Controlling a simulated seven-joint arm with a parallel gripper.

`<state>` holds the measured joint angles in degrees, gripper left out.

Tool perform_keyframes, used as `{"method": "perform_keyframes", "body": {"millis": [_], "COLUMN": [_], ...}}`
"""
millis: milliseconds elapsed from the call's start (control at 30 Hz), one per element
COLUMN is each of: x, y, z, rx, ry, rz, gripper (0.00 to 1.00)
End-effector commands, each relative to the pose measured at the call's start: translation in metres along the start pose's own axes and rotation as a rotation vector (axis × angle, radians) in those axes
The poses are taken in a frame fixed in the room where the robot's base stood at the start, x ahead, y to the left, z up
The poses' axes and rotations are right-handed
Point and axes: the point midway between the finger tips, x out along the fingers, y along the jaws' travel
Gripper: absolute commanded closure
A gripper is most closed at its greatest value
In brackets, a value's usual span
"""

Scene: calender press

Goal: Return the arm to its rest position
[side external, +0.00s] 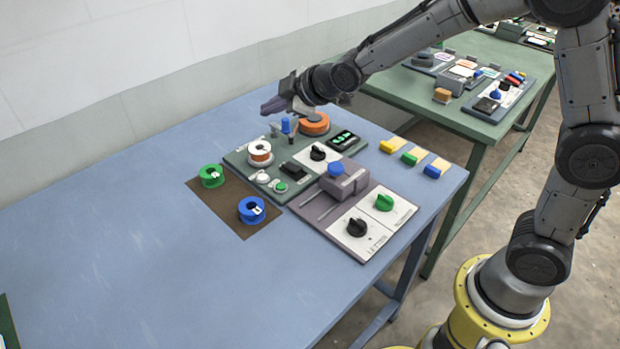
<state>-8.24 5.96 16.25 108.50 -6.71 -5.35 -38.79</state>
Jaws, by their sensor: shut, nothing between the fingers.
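My gripper (276,104) is at the end of my arm, which reaches in from the upper right. It hangs above the far side of the blue table (120,230), up and left of the orange disc on the control board. Its fingers point left and are shut, with nothing held between them. The gripper is apart from the table and the board below.
A dark green control board (240,160) holds a spool (260,153), knobs and a display. A grey panel (318,207) has a blue-knobbed block (343,182). Green (211,176) and blue (252,210) rings lie on a brown mat (228,205).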

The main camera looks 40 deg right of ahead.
Motion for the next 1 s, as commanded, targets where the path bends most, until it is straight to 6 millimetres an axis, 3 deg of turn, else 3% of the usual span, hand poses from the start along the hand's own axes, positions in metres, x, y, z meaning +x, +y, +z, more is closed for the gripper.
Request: {"method": "perform_keyframes", "body": {"millis": [33,100,267,467,600,800,1000], "x": [-0.031,-0.069,-0.151,-0.242,-0.290,-0.312,-0.318], "y": [0.018,0.032,0.038,0.004,-0.048,-0.113,-0.126], "z": [-0.006,-0.007,0.009,0.053,0.098,0.146,0.155], "rx": [0.017,0.056,0.182,0.406,0.604,0.817,0.893], "ry": [0.017,0.020,-0.008,-0.090,-0.199,-0.416,-0.485], "rz": [0.039,0.070,0.101,0.089,0.041,-0.065,-0.083], "gripper": [1.00,1.00,1.00,1.00,1.00,1.00,1.00]}}
